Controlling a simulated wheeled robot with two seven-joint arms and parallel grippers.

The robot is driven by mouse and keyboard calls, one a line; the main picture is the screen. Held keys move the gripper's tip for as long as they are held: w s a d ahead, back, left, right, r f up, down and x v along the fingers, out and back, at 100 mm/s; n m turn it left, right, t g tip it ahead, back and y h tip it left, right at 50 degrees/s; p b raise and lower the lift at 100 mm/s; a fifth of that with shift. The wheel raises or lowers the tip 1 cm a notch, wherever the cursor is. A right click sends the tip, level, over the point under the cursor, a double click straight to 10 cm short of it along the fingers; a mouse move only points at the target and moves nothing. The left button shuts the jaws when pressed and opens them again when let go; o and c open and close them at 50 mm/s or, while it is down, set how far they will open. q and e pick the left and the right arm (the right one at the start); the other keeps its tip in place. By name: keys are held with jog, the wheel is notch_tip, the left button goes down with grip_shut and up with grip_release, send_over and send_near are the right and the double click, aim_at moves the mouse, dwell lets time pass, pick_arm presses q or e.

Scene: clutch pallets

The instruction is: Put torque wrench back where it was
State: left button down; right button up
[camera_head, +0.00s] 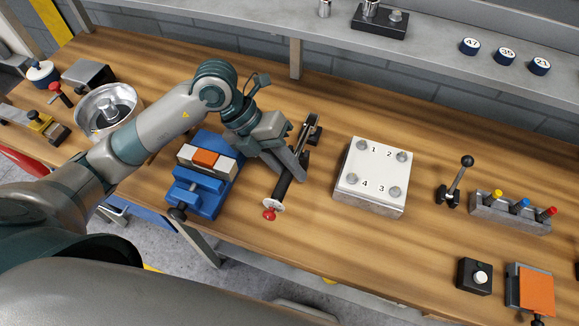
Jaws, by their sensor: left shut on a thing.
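The torque wrench (282,188) has a black handle with a red knob at its near end and a metal shaft at its far end. It lies slantwise over the middle of the bench. My left gripper (297,170) comes in from the left and is shut on the wrench near its middle. The fingers hide part of the shaft. A dark bracket (315,133) is at the wrench's far end, and a pale round piece (274,205) is at its near end. I cannot tell whether the wrench touches them. My right gripper is not in view.
A blue vise (205,197) with an orange-and-white block stands just left. A numbered metal block (374,175) with bolts stands right. A lever (457,182) and a row of coloured knobs (510,212) are further right. A metal bowl (108,110) is at left. A shelf post (296,58) rises behind.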

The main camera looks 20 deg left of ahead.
pick_arm(q)
jog(key=shift+f, duration=0.15)
jog(key=c, duration=1.6)
grip_release()
jog(key=shift+r+p, duration=0.7)
jog(key=shift+r, duration=0.15)
jog(key=shift+b+v, duration=1.45)
jog(key=shift+v, duration=4.35)
jog(key=shift+s+a+f, duration=0.15)
